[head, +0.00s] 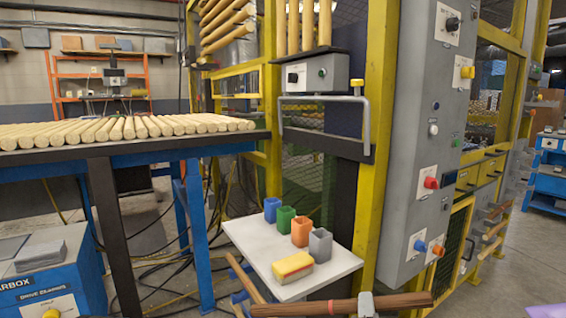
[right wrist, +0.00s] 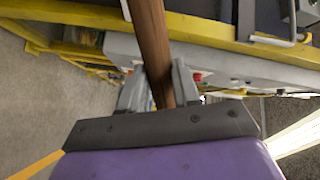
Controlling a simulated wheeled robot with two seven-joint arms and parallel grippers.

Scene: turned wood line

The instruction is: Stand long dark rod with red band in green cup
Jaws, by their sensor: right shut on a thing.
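The long dark rod (head: 405,301) lies nearly level across the bottom of the head view, in front of the small white table. My right gripper (head: 367,303) is shut on it, right of its middle. In the right wrist view the rod (right wrist: 152,40) runs between the two fingers (right wrist: 158,88). The green cup (head: 285,220) stands upright on the white table, between the blue cup (head: 272,210) and the orange cup (head: 301,234), apart from the rod. My left gripper is not in view.
The white table (head: 340,263) also bears a grey cup (head: 320,245) and a yellow sponge-like block (head: 293,267). A yellow post (head: 378,150) and grey control cabinet (head: 425,140) rise close behind and right. A bench (head: 135,145) with several pale rods stands left.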

